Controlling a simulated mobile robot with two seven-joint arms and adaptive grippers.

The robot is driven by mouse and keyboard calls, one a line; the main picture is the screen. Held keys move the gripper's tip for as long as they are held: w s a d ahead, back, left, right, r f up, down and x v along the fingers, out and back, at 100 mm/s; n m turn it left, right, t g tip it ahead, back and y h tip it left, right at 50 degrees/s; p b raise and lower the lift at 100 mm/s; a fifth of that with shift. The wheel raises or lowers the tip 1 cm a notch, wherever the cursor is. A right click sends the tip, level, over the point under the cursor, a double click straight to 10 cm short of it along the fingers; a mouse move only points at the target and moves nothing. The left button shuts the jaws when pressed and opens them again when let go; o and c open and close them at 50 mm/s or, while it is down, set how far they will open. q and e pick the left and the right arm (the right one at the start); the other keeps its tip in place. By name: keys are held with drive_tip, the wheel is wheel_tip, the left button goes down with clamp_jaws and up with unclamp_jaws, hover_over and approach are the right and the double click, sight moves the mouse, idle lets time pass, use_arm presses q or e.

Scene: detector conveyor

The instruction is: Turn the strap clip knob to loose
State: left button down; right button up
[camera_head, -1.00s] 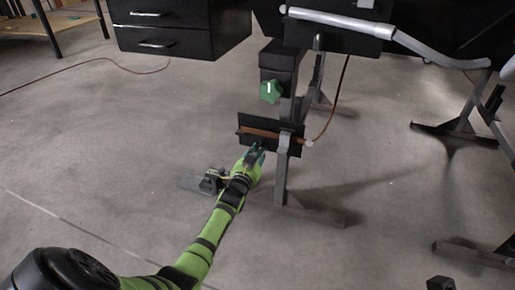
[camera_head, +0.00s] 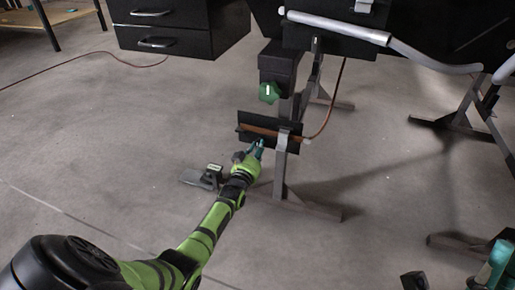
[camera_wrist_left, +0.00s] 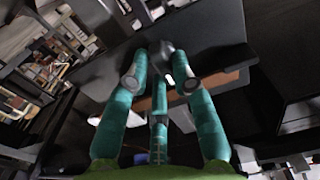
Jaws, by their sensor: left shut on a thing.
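The dark, rounded strap clip knob (camera_wrist_left: 163,57) with a white mark shows in the left wrist view, in front of a black panel (camera_wrist_left: 205,30). In the head view my left gripper (camera_head: 257,145) hides it at the lower edge of the small black panel (camera_head: 262,122). My left gripper's teal fingers (camera_wrist_left: 164,86) are closed around the knob, one on each side and one below. I cannot read which setting the white mark shows. Teal and dark parts of my right gripper (camera_head: 497,264) show at the lower right of the head view, cut off by the edge.
A copper-brown bar (camera_head: 268,131) runs across the small panel, and a red-brown cable (camera_head: 339,95) rises beside it. A green knob (camera_head: 269,93) is above on a dark box. A grey pedal-like thing (camera_head: 205,178) lies left on open floor.

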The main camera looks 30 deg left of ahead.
idle(0.3)
use_arm(q)
drive_tip(key=c, duration=1)
unclamp_jaws()
drive_tip(key=shift+c, duration=0.2)
drive_tip(key=v, duration=1.2)
